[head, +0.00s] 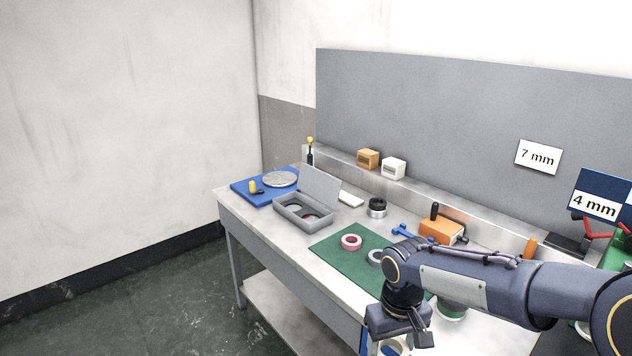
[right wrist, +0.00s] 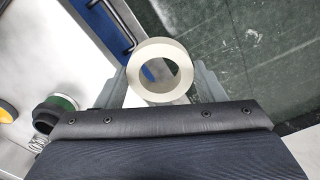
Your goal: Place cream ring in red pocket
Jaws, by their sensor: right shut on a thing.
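My right gripper (head: 396,338) is low at the table's front edge in the head view. It is shut on the cream ring (right wrist: 135,72), which sits between the two fingers in the right wrist view, its round hole facing the camera. The ring also shows partly below the gripper in the head view (head: 404,347). A grey case (head: 289,212) with its lid raised stands on the table, left of the green mat. A red pocket (head: 311,217) shows small inside it, partly hidden by the front wall. My left gripper is not in view.
A blue board (head: 251,196) with a disc is at the far left end. An orange block (head: 440,231) and a blue tool (head: 399,229) stand behind the mat.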

